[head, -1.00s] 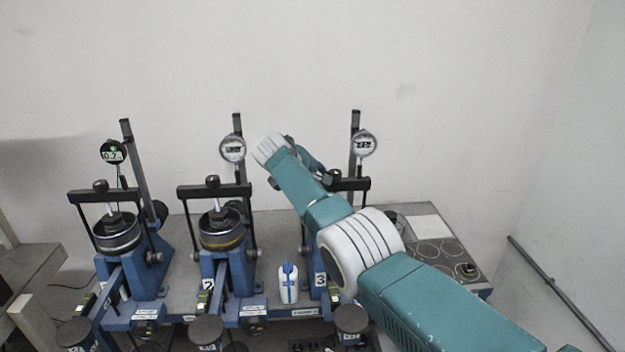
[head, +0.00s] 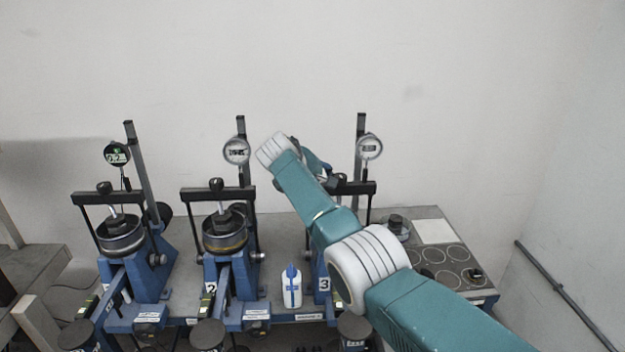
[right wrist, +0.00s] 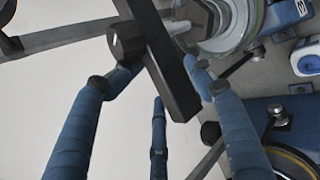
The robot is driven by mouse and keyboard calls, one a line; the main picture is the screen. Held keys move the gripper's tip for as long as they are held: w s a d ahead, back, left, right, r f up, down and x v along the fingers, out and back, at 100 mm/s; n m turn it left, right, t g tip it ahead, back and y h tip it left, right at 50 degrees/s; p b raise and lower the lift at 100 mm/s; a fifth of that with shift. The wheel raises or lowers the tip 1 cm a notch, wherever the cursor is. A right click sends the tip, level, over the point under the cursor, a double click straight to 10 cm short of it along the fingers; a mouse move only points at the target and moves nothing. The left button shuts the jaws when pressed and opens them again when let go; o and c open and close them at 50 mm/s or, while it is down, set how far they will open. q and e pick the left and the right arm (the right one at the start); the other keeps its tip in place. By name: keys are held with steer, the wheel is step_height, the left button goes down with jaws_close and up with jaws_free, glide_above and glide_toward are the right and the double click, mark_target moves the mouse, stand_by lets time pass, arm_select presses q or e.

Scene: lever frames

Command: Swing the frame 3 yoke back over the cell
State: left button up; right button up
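The frame 3 yoke (head: 357,187) is a black crossbar with a round knob, partly hidden behind my right arm in the head view. In the right wrist view its bar (right wrist: 172,75) and knob (right wrist: 126,41) lie close in front of my right gripper (right wrist: 160,68). The blue fingers stand apart with their tips on either side of the bar; whether they press on it I cannot tell. The frame 3 cell (right wrist: 226,25) shows beside the bar in the wrist view; my arm hides it in the head view. I cannot tell the yoke's tilt. My left gripper is out of view.
Frame 2 (head: 222,270) and frame 1 (head: 135,275) stand to the left, their yokes over their cells. A dial gauge (head: 369,147) is on a post behind frame 3. A white bottle (head: 291,288) stands in front. The plate with circles (head: 437,255) is at right.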

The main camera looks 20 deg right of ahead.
steer(key=v, duration=0.7)
steer(key=shift+a+r, duration=0.15)
steer(key=shift+a, duration=0.05)
steer(key=shift+d, duration=0.15)
steer(key=shift+a, duration=0.2)
